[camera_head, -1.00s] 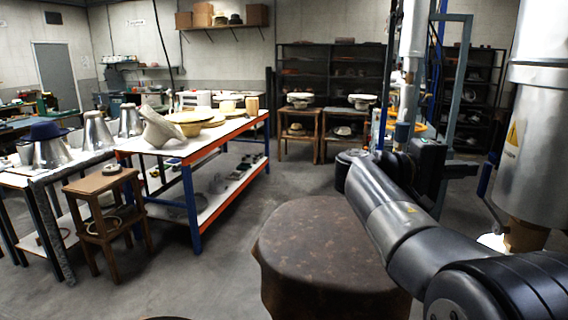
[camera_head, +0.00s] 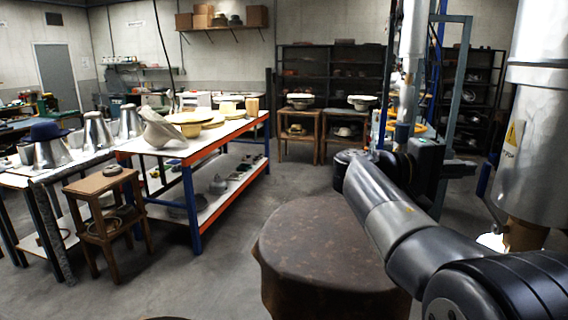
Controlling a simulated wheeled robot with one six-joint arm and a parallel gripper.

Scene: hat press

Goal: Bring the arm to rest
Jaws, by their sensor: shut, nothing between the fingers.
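My arm (camera_head: 385,215) comes in from the lower right and reaches up and away over the right side of the brown round-topped block. Its elbow end hangs above the block's far right edge. The dark wrist (camera_head: 427,160) is folded beside it, in front of the blue and grey frame. My gripper (camera_head: 466,168) is small and dark at the right of the wrist, shut and empty. Its fingertips are hard to make out against the dark background. It touches nothing that I can see.
The brown leather-like block (camera_head: 325,245) stands just below my arm. A metal press column (camera_head: 535,150) with a warning sign is close on the right. A hat table with orange edges (camera_head: 225,141) and a wooden stool (camera_head: 100,182) stand left. Grey floor between is clear.

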